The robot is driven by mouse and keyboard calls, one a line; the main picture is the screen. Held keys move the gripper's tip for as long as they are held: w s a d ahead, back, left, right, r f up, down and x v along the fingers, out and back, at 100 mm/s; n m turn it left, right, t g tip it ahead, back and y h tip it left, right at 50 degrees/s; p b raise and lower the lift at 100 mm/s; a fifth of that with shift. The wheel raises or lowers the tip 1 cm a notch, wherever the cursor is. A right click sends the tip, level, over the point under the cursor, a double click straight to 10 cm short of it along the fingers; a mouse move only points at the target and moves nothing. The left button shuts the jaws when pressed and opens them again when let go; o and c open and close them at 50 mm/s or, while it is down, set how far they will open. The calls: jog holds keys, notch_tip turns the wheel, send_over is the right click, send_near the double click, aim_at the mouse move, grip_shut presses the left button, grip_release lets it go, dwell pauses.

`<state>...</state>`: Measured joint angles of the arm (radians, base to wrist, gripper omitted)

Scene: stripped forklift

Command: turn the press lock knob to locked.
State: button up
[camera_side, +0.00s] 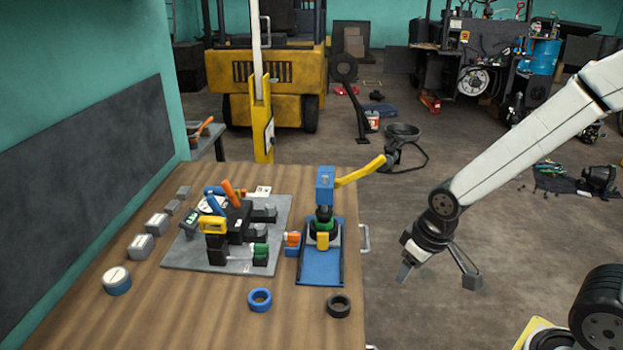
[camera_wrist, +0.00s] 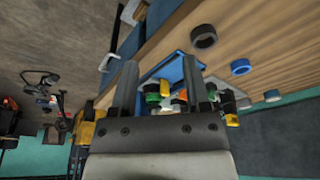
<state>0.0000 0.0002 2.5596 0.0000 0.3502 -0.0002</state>
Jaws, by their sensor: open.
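The press (camera_side: 325,188) is a blue upright head with a yellow lever, on a blue base plate (camera_side: 320,270) at the right part of the bench. Low on it are a green and black ring and a yellow block (camera_side: 322,240). A small orange knob-like part (camera_side: 292,239) sits at its left side; I cannot tell which part is the lock knob or how it is turned. My gripper (camera_side: 438,275) is open and empty, right of the press and apart from it. In the wrist view, the blue base plate (camera_wrist: 174,68) shows beyond my open fingers (camera_wrist: 160,72).
A grey board (camera_side: 185,258) with clamps and coloured handles lies left of the press. A blue ring (camera_side: 259,300) and a black ring (camera_side: 338,306) lie in front. Grey blocks and a round blue-sided dial (camera_side: 116,280) stand at left. Open floor lies right of the bench.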

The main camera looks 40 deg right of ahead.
jog(key=w+a+r+n+g, duration=0.15)
jog(key=w+n, duration=0.25)
jog(key=w, duration=1.3)
jog(key=n+g, duration=0.1)
jog(key=n, duration=0.4)
send_over(293, 234)
jog(key=shift+f, duration=1.05)
jog(key=shift+f, duration=3.9)
grip_shut()
